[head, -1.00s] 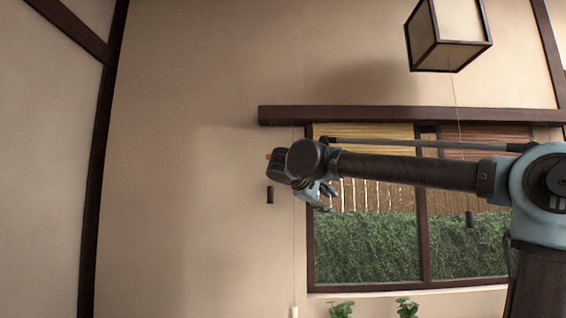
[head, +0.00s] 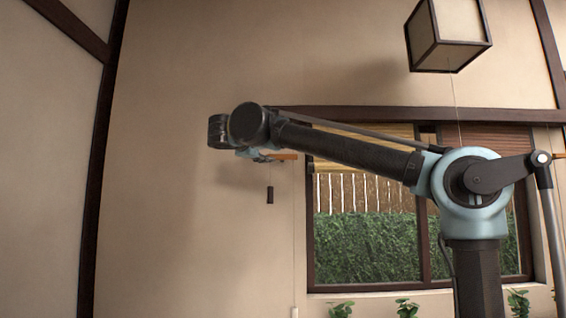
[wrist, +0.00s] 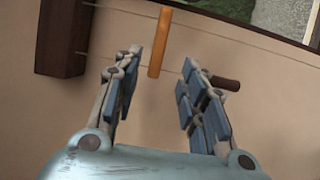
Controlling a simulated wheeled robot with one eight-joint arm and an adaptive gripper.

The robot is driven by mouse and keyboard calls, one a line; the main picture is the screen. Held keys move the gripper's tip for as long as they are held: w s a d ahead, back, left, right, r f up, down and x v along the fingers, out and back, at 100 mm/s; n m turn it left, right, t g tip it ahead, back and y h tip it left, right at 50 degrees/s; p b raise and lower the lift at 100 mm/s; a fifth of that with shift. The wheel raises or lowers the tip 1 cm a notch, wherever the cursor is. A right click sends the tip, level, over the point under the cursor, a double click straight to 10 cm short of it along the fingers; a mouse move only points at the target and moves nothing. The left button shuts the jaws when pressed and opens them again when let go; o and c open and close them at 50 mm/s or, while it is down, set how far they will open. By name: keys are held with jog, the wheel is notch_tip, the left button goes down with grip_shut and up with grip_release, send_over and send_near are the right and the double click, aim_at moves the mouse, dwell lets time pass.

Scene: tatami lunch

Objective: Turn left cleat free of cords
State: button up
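The left cleat is an orange bar on the wall, lying level in the head view (head: 286,157) beside the window's upper left corner. In the wrist view the cleat (wrist: 160,42) stands upright in the picture, its near end between my fingertips. My gripper (wrist: 161,66) is open, a finger on each side and apart from the bar. In the head view my gripper (head: 266,156) is at the cleat's left end. A thin cord with a dark brown pull (head: 270,195) hangs below; the pull (wrist: 226,83) shows by the right finger. Whether the cord loops the cleat is unclear.
A dark wooden beam (head: 500,115) runs over the window; its end (wrist: 60,45) shows in the wrist view. A second thin cord (head: 294,230) hangs left of the window to a white pull. A lantern (head: 447,35) hangs at upper right. The wall left is bare.

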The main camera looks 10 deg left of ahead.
aim_at(281, 157)
jog(key=w, duration=0.4)
jog(key=w+d, duration=0.1)
jog(key=w, duration=0.4)
jog(key=w+d, duration=0.1)
jog(key=w, duration=0.3)
jog(key=shift+w+d, duration=0.1)
jog(key=shift+w, duration=0.2)
grip_shut()
